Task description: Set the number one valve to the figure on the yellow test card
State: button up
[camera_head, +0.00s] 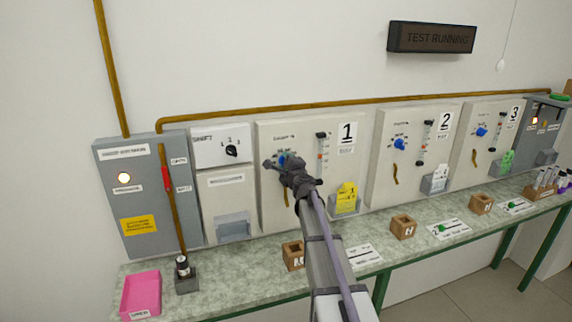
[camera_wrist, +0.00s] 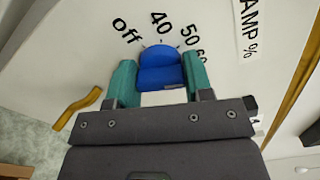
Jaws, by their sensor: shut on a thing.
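The number one valve is a blue knob (camera_head: 282,159) on the panel marked 1. In the wrist view the blue knob (camera_wrist: 158,62) sits between the two teal fingers of my gripper (camera_wrist: 160,76), which is shut on it. The scale around it reads off, 40, 50 and a partly hidden 60; the 40 is closest above the knob, but I cannot tell its exact setting. My gripper (camera_head: 280,166) covers part of the dial in the head view. The yellow test card (camera_head: 347,195) stands in a holder at the lower right of panel 1; its figure is too small to read.
Panels marked 2 (camera_head: 418,150) and 3 (camera_head: 488,135) with similar blue knobs stand to the right. Wooden blocks (camera_head: 403,227) and a pink tray (camera_head: 141,294) sit on the bench (camera_head: 250,275). A sign (camera_head: 431,38) reads TEST RUNNING.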

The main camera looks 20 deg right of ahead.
jog(key=n, duration=0.3)
jog(key=shift+n, duration=0.4)
jog(key=shift+f+n, duration=0.15)
jog(key=shift+n, duration=1.75)
jog(key=o, duration=0.9)
jog(key=s, duration=0.7)
jog(key=s+a, duration=0.1)
jog(key=s, duration=0.2)
jog(key=shift+s, duration=0.4)
jog(key=shift+a, duration=0.15)
